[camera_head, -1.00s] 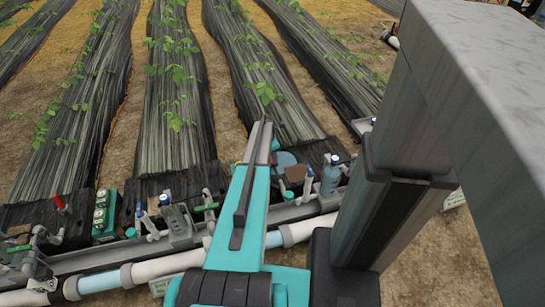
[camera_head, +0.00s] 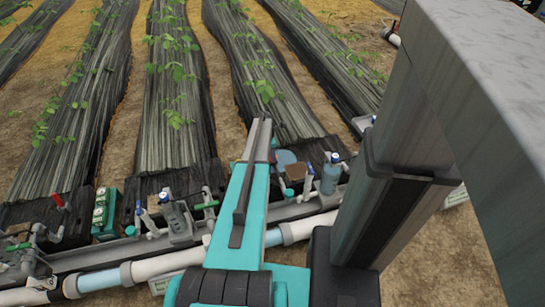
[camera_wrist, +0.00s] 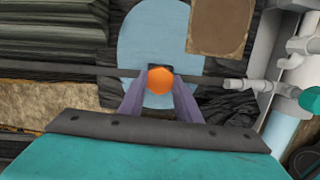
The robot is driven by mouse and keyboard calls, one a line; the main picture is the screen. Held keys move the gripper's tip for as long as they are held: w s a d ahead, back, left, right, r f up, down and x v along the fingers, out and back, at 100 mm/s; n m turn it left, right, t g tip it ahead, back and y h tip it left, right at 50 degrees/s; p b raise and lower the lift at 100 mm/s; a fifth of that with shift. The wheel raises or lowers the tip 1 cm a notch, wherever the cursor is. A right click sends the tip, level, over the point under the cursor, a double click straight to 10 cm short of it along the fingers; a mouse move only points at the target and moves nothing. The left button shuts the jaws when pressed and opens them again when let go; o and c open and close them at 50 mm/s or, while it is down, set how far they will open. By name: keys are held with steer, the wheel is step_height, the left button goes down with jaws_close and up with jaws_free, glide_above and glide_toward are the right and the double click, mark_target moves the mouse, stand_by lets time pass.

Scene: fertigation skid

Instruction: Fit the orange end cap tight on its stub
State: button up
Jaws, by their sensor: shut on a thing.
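In the wrist view the orange end cap (camera_wrist: 160,81) shows as a small hexagonal face between the tips of my gripper's purple fingers (camera_wrist: 160,88). My gripper is shut on it. A dark block shows just behind the cap, level with a thin dark line running across the view. I cannot tell whether the cap touches the line or whether a stub lies behind it, since the cap and fingers hide that spot. In the head view my teal arm hides the cap and my gripper.
A pale blue round plate (camera_wrist: 160,25) and a brown square pad (camera_wrist: 218,25) lie behind the cap. White pipes with a green fitting (camera_wrist: 311,98) stand at right. In the head view, valves, a blue bottle (camera_head: 330,177) and a long pipe (camera_head: 170,264) line the bed edge.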

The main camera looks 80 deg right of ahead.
steer(key=shift+s+a+f+m+b, duration=0.15)
steer(key=shift+a+f+m+b, duration=0.1)
steer(key=shift+m+b, duration=0.65)
steer(key=shift+r+m+y, duration=0.15)
steer(key=shift+m+y, duration=0.15)
steer(key=shift+m, duration=0.1)
